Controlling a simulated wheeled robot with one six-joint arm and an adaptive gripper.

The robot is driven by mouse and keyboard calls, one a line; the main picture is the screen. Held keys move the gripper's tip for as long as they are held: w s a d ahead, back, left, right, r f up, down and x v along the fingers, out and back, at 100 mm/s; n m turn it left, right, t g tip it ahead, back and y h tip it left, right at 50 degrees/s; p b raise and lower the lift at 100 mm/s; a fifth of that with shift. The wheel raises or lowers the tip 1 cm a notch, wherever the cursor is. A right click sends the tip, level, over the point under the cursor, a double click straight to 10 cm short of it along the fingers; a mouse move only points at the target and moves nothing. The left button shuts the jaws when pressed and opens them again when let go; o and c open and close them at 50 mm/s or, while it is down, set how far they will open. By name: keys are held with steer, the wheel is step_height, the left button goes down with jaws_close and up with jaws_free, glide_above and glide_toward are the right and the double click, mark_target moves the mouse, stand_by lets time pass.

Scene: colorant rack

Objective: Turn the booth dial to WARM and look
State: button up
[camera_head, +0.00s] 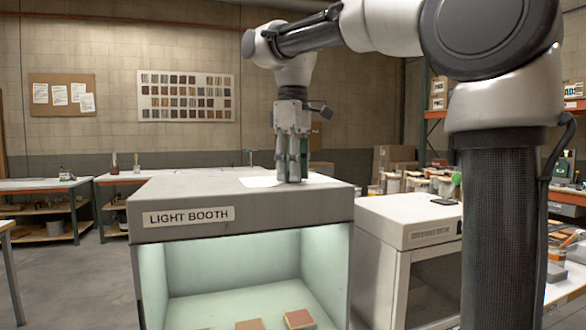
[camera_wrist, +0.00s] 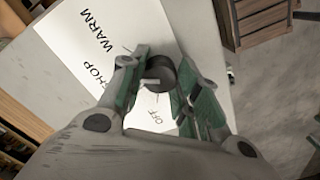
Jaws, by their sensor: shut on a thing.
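The light booth (camera_head: 170,235), a grey box labelled LIGHT BOOTH, stands in the middle of the head view. Its inside (camera_head: 235,265) is lit a pale greenish white. My gripper (camera_head: 291,178) points down at the booth's top, fingers close together. In the wrist view its fingertips (camera_wrist: 163,66) are shut on the dark round dial (camera_wrist: 160,74). A white card (camera_wrist: 75,55) beside the dial reads WARM, SHOP and OFF. A short pale mark shows by the dial's lower left edge; I cannot tell for sure which word it faces. The head view hides the dial behind the fingers.
Several small sample blocks (camera_head: 299,318) lie on the booth floor. A second grey cabinet (camera_head: 385,235) stands close on the right. A board of colour samples (camera_head: 186,97) hangs on the back wall. Open floor (camera_head: 75,270) lies to the left.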

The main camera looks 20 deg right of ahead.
steer(key=m, duration=0.6)
steer(key=shift+m, duration=0.3)
stand_by(0.4)
steer(key=o, duration=1.1)
steer(key=shift+c, duration=0.2)
step_height(320, 180, up, 12)
